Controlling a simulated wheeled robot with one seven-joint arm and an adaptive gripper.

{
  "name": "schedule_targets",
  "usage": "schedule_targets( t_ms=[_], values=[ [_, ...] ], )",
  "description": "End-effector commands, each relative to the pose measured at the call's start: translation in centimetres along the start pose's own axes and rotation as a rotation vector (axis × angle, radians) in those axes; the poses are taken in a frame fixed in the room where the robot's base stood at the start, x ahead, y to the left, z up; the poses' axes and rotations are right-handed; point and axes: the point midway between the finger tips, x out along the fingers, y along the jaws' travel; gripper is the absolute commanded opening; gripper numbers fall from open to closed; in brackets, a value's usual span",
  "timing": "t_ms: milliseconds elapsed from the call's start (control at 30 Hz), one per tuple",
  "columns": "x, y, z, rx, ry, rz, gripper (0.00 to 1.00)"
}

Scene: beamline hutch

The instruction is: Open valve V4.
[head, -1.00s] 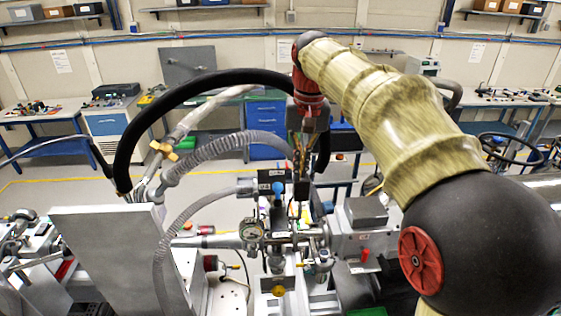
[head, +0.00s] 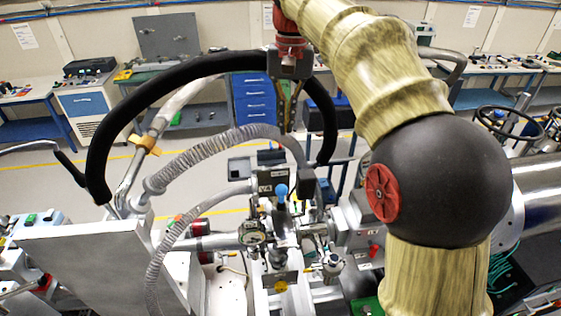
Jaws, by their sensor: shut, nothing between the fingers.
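A dark plate marked V4 (head: 265,187) stands in the middle of the pipework in the head view. A blue rounded handle (head: 281,193) sits upright just right of the plate, above a metal valve body (head: 283,232). I cannot tell from this view whether the valve is open or shut. My gripper (head: 287,130) points down with its narrow fingers together and empty. In the picture it is above the plate and blue handle, apart from both. A dark block (head: 308,187) stands to the right of the handle.
A round gauge (head: 252,236) sits left of the valve body. A grey corrugated hose (head: 215,146) and a thick black hose (head: 110,135) arch around the gripper area. A red knob (head: 374,249) is at the right, and a yellow knob (head: 280,287) below.

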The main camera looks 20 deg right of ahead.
Motion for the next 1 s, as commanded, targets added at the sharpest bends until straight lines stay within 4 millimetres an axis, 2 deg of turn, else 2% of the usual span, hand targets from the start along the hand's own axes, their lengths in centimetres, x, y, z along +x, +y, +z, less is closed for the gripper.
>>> schedule_targets(
  t_ms=[233, 367, 867, 1000],
  values=[
    [0.1, 0.0, 0.0, 0.0, 0.0, 0.0, 0.0],
    [0.9, 0.0, 0.1, 0.0, -0.001, 0.0, 0.0],
    [10.1, 0.0, 0.1, 0.0, -0.002, 0.001, 0.0],
    [10.3, 0.0, 1.9, -0.001, 0.001, 0.0, 0.0]
  ],
)
